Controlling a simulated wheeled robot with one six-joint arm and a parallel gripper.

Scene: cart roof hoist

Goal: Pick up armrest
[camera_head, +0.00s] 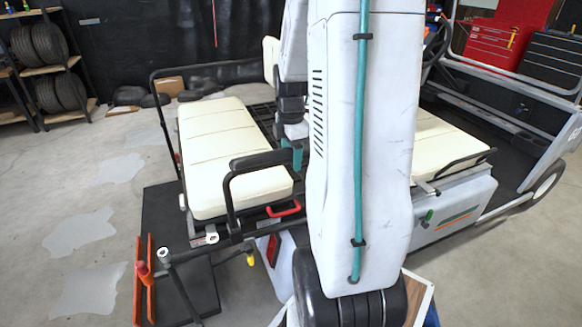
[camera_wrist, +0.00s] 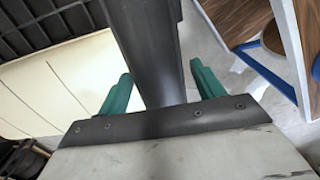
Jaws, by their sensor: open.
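The armrest (camera_head: 262,160) is a black padded bar on a bent black frame beside the cream rear seat of the cart. In the head view its right end reaches my gripper (camera_head: 291,153), whose teal fingers are partly hidden by my arm. In the wrist view my gripper (camera_wrist: 160,68) is open. The dark armrest (camera_wrist: 152,35) runs lengthwise between the two teal fingers. I cannot tell whether either finger touches it.
The cream seat cushion (camera_head: 218,140) lies just left of my gripper. A red handle (camera_head: 285,209) sits below the armrest. Orange uprights (camera_head: 145,275) stand at lower left. A wood-topped panel with blue edging (camera_wrist: 240,18) shows at right in the wrist view.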

